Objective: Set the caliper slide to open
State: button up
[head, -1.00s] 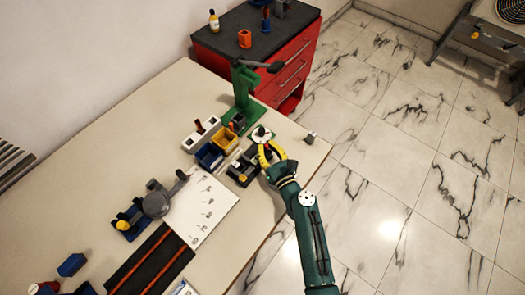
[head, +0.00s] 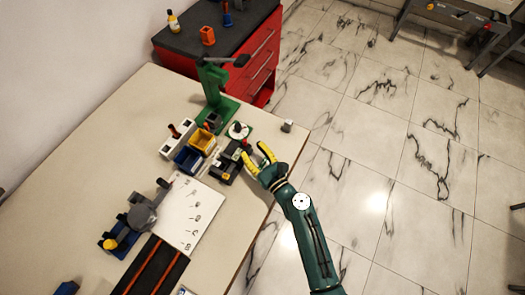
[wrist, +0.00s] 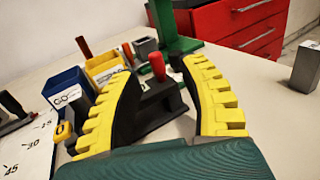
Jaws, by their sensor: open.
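A black block-like fixture (head: 229,165) with an upright red handle stands near the bench's right edge; I take it for the caliper, though its slide is not clearly marked. In the wrist view the red handle (wrist: 161,68) rises from a black base (wrist: 158,98) between and beyond my fingers. My gripper (head: 257,153) is just right of this fixture, with its yellow fingers spread and nothing held. The wrist view shows the open gripper (wrist: 162,72) too. The left finger hides part of the black base. I cannot tell the slide's position.
Blue (head: 188,160) and yellow (head: 202,140) bins stand left of the fixture, with a green stand (head: 214,88) behind. A round white dial (head: 238,130) is close by. A small grey block (head: 287,126) sits at the right bench edge. A white angle-marked plate (head: 190,213) lies in front.

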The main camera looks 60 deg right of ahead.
jog(key=v, duration=0.7)
jog(key=shift+s+a, duration=0.1)
jog(key=shift+s, duration=0.1)
